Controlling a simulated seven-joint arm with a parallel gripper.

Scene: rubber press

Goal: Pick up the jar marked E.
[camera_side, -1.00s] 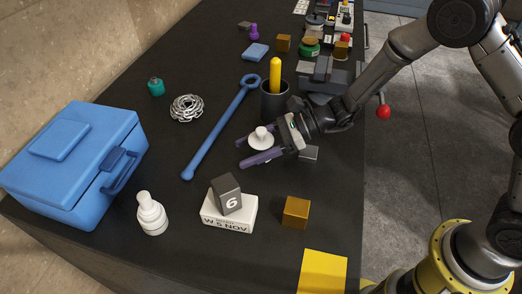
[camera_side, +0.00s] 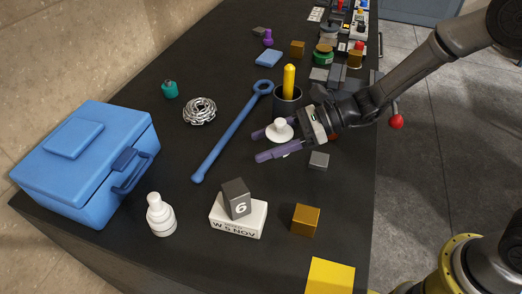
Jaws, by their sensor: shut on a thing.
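My gripper (camera_side: 257,146) has two purple fingers pointing left over the middle of the table. It is shut on a white round jar-like thing (camera_side: 280,131) with a wide disc and a raised knob on top. The jar-like thing sits between the fingers, in front of the dark cup. No letter E is legible on it, and its lower part is hidden. A white bottle-like container (camera_side: 160,217) stands at the front left with no readable mark. A green jar-like thing (camera_side: 323,55) stands at the back right; I cannot read a mark on it.
The dark cup (camera_side: 287,108) holding a yellow rod stands just behind my gripper. A grey block (camera_side: 319,160) is close to its right. A blue bar (camera_side: 228,135) and a chain (camera_side: 199,111) lie left. A blue box (camera_side: 85,165) fills the left. Front objects include a date block (camera_side: 238,219).

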